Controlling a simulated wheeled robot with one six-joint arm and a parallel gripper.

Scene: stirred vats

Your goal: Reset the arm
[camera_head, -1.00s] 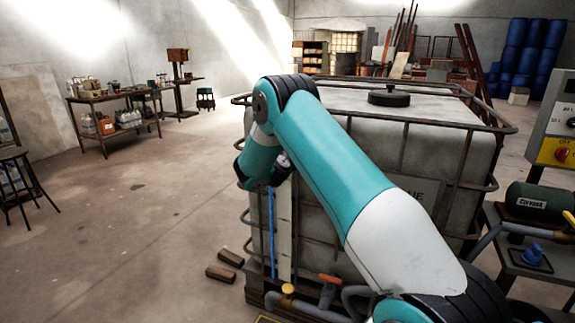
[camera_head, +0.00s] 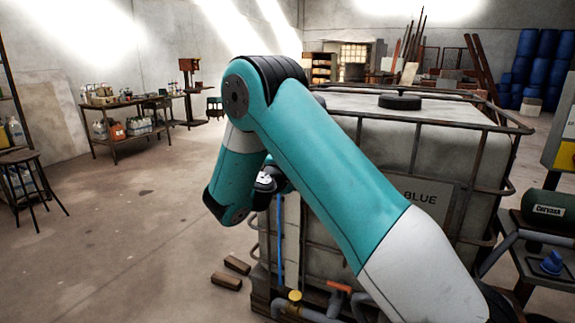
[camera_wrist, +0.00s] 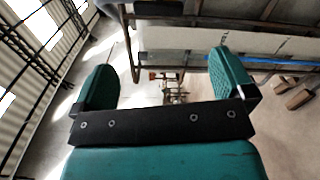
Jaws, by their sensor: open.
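My arm reaches across the front of a large caged white tank (camera_head: 385,150) in the head view and bends down at its left side. My gripper shows in the wrist view (camera_wrist: 165,80), with its two teal fingers spread wide apart and nothing between them. In the head view the gripper's fingers are hidden behind my arm links. The tank's cage bars and white side (camera_wrist: 200,40) run along the top of the wrist view, close to the fingers. I cannot tell whether anything touches.
Valves with a yellow handle (camera_head: 295,297) and an orange handle (camera_head: 339,286) sit low at the tank's front. Two wooden blocks (camera_head: 227,281) lie on the floor. A stool (camera_head: 27,180) and a bottle-laden bench (camera_head: 130,112) stand left. The floor between is clear.

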